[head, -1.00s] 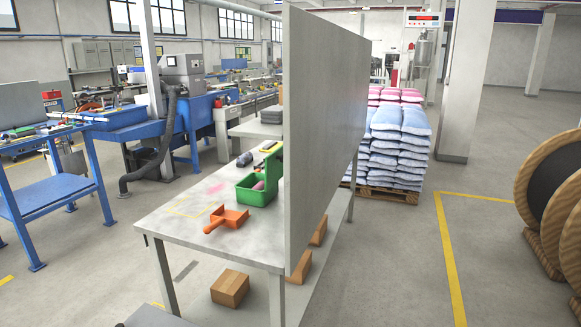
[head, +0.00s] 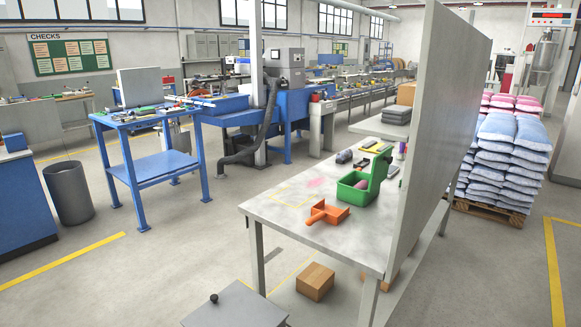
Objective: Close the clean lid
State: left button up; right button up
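No lid marked as clean can be made out for sure. At the bottom edge of the head view is a flat grey panel (head: 238,306) with a small black ball knob (head: 214,298) at its left corner. It looks like a lid or box top, but the frame cuts it off, so I cannot tell whether it is open or shut. Neither of my grippers is in view.
A grey workbench (head: 270,212) with a tall grey back panel (head: 440,130) stands ahead. It carries a green bin (head: 352,193) and an orange scoop (head: 326,212). A blue table (head: 150,170) and a dark round bin (head: 70,192) are left. Open floor (head: 150,280) lies between.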

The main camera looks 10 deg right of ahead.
aim_at(380, 162)
jog(key=u, duration=0.2)
jog(key=i, duration=0.8)
jog(key=z, duration=1.25)
